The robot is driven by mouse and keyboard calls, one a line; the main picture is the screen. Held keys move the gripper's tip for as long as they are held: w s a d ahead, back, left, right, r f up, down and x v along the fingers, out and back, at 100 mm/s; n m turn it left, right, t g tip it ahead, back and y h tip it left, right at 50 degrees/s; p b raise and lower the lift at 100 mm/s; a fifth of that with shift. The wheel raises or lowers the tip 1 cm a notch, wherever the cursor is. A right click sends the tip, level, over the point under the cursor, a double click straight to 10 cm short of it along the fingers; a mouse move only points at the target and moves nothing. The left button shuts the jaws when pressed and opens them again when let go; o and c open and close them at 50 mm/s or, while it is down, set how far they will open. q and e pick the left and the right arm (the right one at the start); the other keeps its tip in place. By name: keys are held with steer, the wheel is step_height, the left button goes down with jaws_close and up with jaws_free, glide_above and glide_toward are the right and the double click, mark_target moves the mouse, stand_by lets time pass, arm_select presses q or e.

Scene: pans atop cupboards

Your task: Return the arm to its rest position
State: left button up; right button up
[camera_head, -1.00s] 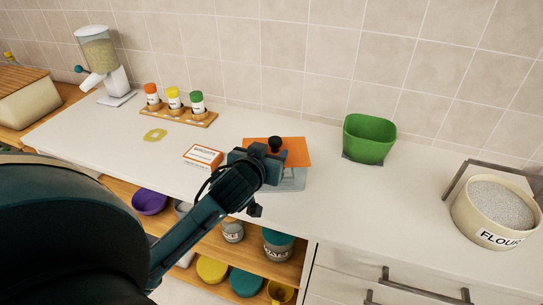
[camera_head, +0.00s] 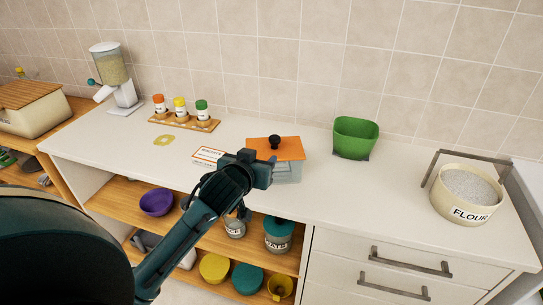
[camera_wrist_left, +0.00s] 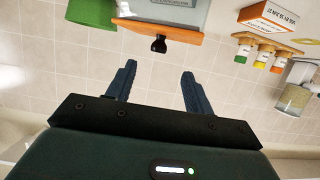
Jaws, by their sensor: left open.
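My left arm comes in from the left in the head view. Its gripper (camera_head: 258,168) is above the counter's front edge, in front of an orange-lidded container (camera_head: 275,150) with a black knob. In the left wrist view the two fingers (camera_wrist_left: 157,85) are spread apart with nothing between them. The container's orange lid (camera_wrist_left: 160,30) and black knob show beyond the fingertips, upside down and apart from them. The gripper hides part of the container's left side in the head view. My right gripper is not in view.
A grain dispenser (camera_head: 112,70) is at the back left. Open shelves below hold pots and bowls.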

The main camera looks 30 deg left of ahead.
arm_select(q)
steer(key=shift+s+r, duration=0.1)
steer(key=shift+s, duration=0.1)
stand_by(0.4)
steer(key=s+d+f+m+g+h, duration=0.2)
steer(key=s+d+f+h, duration=0.1)
steer(key=s+d+f, duration=0.5)
steer(key=s+d+f+m+g+h, duration=0.1)
steer(key=s+d+f+m+h, duration=0.1)
steer(key=s+d+f, duration=0.5)
steer(key=s+f+m, duration=0.1)
steer(key=s+f, duration=0.5)
steer(key=f, duration=0.3)
steer(key=shift+s+d+f+g+h, duration=0.3)
steer(key=shift+d+f+g+h, duration=0.05)
steer(key=shift+f+g+h, duration=0.05)
